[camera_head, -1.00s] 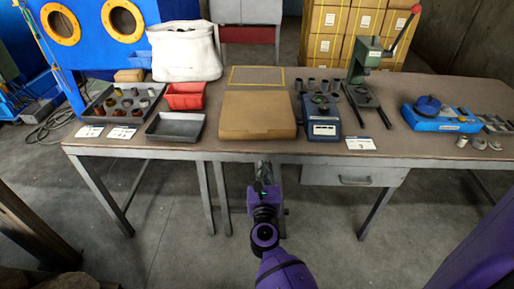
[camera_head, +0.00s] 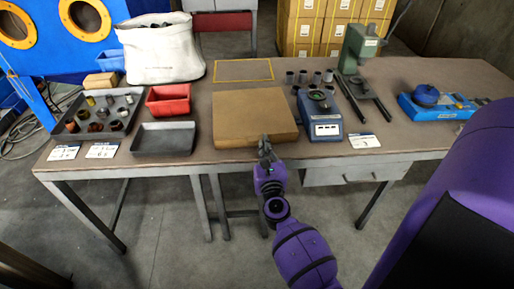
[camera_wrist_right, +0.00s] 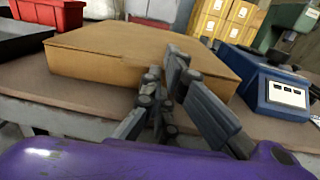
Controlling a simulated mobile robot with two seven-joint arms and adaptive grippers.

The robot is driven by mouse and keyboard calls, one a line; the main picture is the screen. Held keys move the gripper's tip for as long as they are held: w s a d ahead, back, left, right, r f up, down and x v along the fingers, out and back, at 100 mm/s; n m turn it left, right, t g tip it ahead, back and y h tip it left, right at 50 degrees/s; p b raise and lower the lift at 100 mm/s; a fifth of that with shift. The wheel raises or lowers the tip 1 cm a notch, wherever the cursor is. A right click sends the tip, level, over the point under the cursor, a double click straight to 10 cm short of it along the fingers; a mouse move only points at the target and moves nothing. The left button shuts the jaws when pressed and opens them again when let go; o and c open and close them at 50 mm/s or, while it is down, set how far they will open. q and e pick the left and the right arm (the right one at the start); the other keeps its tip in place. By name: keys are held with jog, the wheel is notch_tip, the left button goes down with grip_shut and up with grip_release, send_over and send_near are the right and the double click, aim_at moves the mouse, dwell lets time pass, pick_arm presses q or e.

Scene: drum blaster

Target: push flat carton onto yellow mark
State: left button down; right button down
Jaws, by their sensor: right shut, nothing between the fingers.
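The flat carton (camera_head: 252,116) is a low brown box lying on the table near its front edge. It also shows in the right wrist view (camera_wrist_right: 110,60). The yellow mark (camera_head: 243,70) is a thin yellow rectangle outline on the tabletop behind the carton, with a strip of bare table between them. My right gripper (camera_head: 264,143) is shut and empty at the carton's front face, right of its middle. In the right wrist view its fingers (camera_wrist_right: 165,75) overlap the carton's front edge; I cannot tell whether they touch. My left gripper is not in view.
A blue device (camera_head: 320,116) stands close to the carton's right. A grey tray (camera_head: 163,139) and red bin (camera_head: 168,100) are to its left. A white sack (camera_head: 165,50) and green press (camera_head: 360,50) stand farther back. Bare table (camera_head: 232,87) lies behind the carton.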

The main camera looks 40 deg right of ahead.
aim_at(261, 130)
jog(key=shift+s+d, duration=0.1)
jog(key=b+x, duration=0.1)
jog(key=x, duration=0.6)
jog(key=shift+w+d, duration=0.2)
jog(key=shift+w, duration=0.25)
jog(key=shift+r, duration=0.1)
